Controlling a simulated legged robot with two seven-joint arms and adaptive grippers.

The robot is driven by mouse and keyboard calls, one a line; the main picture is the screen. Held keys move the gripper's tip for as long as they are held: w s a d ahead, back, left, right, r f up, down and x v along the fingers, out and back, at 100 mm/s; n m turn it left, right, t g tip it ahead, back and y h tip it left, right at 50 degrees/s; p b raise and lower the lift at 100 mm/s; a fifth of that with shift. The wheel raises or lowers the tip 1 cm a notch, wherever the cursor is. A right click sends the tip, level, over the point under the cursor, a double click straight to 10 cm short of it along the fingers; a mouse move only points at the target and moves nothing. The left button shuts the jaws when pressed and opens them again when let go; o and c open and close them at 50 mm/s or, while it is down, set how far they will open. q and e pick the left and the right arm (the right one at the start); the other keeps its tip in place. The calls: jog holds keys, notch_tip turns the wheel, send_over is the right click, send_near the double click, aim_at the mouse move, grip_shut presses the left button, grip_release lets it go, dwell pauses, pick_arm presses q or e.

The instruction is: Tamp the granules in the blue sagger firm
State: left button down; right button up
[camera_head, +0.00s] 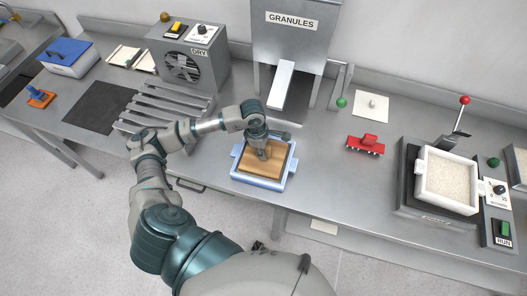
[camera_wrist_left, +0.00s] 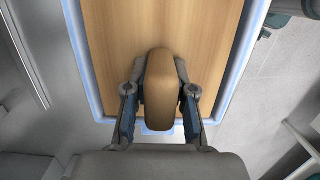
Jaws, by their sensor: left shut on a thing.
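The blue sagger (camera_head: 237,175) stands on the steel bench in the middle of the head view. A flat wooden tamper plate (camera_head: 280,158) lies inside its rim and covers nearly all of the inside; the granules under it are hidden. My left gripper (camera_head: 264,153) points down over the sagger and is shut on the tamper's upright handle. In the left wrist view the rounded tan handle (camera_wrist_left: 160,85) sits between the two fingers (camera_wrist_left: 160,98), with the wooden plate (camera_wrist_left: 225,40) below and the sagger's blue rim (camera_wrist_left: 75,30) around it. My right gripper is not seen.
The GRANULES hopper with its chute (camera_head: 281,84) stands behind the sagger. A slatted rack (camera_head: 165,108) and a DRY fan box (camera_head: 188,62) are left.

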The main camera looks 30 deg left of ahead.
pick_arm(q)
jog(key=shift+a+r, duration=0.1)
jog(key=shift+r, duration=0.1)
jog(key=shift+f+b, duration=0.7)
dwell(0.5)
jog(key=shift+r, duration=0.15)
dwell(0.4)
jog(key=shift+r+p, duration=0.4)
jog(key=shift+r, duration=0.3)
jog(key=shift+r+p, duration=1.85)
jog(key=shift+r, duration=1.7)
jog(key=shift+f, duration=0.1)
